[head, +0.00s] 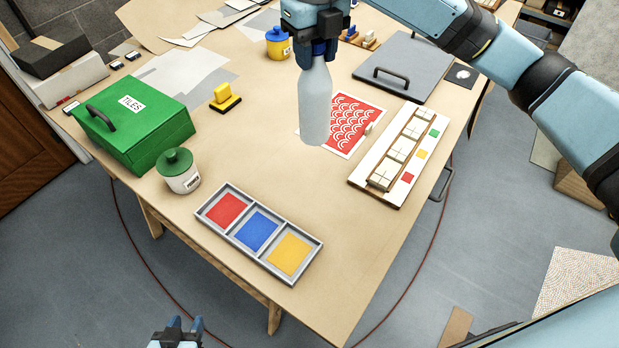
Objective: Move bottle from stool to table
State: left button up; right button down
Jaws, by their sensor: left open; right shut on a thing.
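A pale grey-blue bottle (315,103) hangs upright in my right gripper (319,47), which is shut on its top. The bottle is over the wooden table (270,165), in front of the red patterned sheet in the picture; I cannot tell whether its base touches the tabletop. My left gripper (178,326) is at the bottom edge of the view, low in front of the table, open and empty. No stool can be made out in this view.
A tray of red, blue and yellow tiles (234,237) lies near the front edge. A green box (137,130) and a lidded jar (183,178) stand left. A white tile board (365,184) and grey lidded panel (405,72) lie right. Bare tabletop lies between the tray and the board.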

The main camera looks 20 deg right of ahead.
aim_at(314, 90)
notch_tip(314, 90, down, 20)
jog(key=shift+r+p, duration=0.15)
jog(key=shift+p, duration=0.9)
jog(key=c, duration=0.7)
grip_release()
notch_tip(314, 90, up, 11)
jog(key=shift+a+f+b, duration=0.1)
jog(key=shift+b, duration=0.8)
jog(key=shift+r, duration=0.6)
